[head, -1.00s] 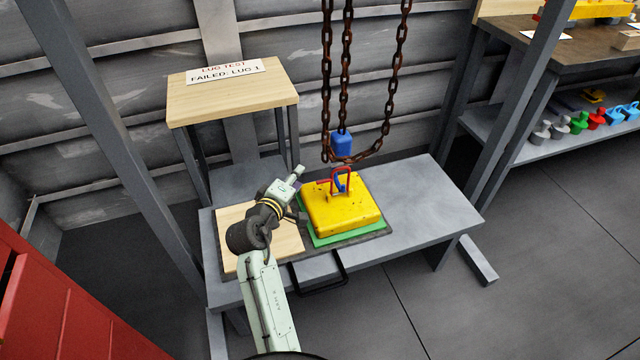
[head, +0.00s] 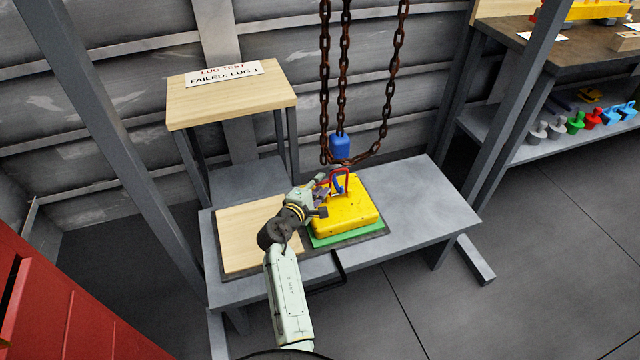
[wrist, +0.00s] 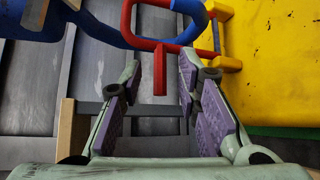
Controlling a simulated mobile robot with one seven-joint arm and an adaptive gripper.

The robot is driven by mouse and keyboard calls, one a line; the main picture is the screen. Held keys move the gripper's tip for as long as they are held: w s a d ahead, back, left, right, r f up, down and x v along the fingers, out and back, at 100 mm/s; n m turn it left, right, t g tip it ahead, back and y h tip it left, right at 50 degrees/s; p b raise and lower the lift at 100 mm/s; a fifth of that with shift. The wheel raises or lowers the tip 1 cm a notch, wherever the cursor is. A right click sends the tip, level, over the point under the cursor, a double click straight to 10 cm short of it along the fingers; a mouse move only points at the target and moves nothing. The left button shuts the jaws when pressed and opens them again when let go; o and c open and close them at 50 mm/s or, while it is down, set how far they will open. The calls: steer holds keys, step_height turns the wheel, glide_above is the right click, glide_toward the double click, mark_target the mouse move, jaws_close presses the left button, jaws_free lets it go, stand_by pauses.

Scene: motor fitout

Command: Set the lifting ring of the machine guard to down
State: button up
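The yellow machine guard (head: 345,212) sits on a green pad on the grey bench. Its red lifting ring (head: 347,174) stands up from the guard's top; it also shows in the wrist view (wrist: 129,18). A blue hook (head: 337,185) passes by or through the ring, and its curved blue bar (wrist: 100,32) crosses the wrist view; I cannot tell whether they touch. My gripper (head: 326,192) is at the guard's left side, close to the ring. In the wrist view my gripper (wrist: 160,88) is open, with part of the red ring visible between or just beyond its purple-padded fingers.
Rusty chains (head: 344,80) hang over the guard with a blue block (head: 340,146). A wooden board (head: 245,245) lies left of the guard. A wooden-topped stand (head: 230,95) with a sign is behind. The bench's right side (head: 425,205) is clear.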

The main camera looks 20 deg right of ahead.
steer(key=shift+w+d, duration=0.2)
steer(key=shift+c, duration=0.5)
jaws_close()
steer(key=shift+f, duration=0.1)
